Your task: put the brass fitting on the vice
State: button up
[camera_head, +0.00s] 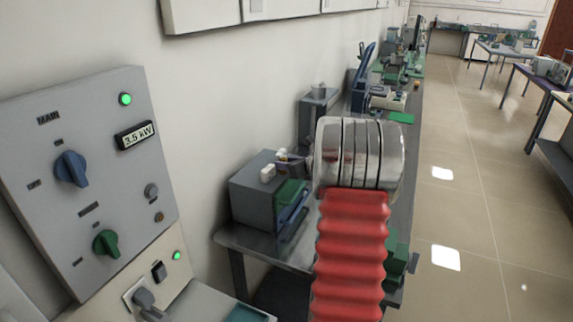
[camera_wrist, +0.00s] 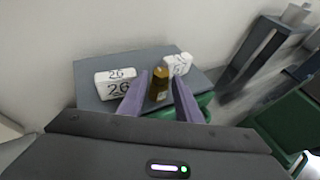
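The brass fitting (camera_wrist: 160,82) stands on the grey top of a box-shaped unit, between two white blocks, in the wrist view. My gripper (camera_wrist: 161,77) is open, with one purple finger on each side of the fitting. Narrow gaps seem to show between the fingers and the fitting. In the head view my gripper (camera_head: 296,163) is over the grey box and the fitting is too small to make out. A green device (camera_head: 396,262) at the bench's right edge, partly behind my arm, may be the vice; I cannot tell surely.
The grey box (camera_head: 252,198) stands on the bench against the wall. A white block marked 26 (camera_wrist: 115,84) is close left of the fitting, and another white block (camera_wrist: 179,65) is close right. More equipment lines the bench behind. The floor (camera_head: 470,210) at right is clear.

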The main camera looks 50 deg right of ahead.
jog(key=shift+r, duration=0.1)
jog(key=shift+s+a+r, duration=0.1)
jog(key=shift+s+r, duration=0.15)
jog(key=shift+s, duration=0.35)
jog(key=v, duration=1)
jog(key=shift+s, duration=0.35)
jog(key=shift+a, duration=0.1)
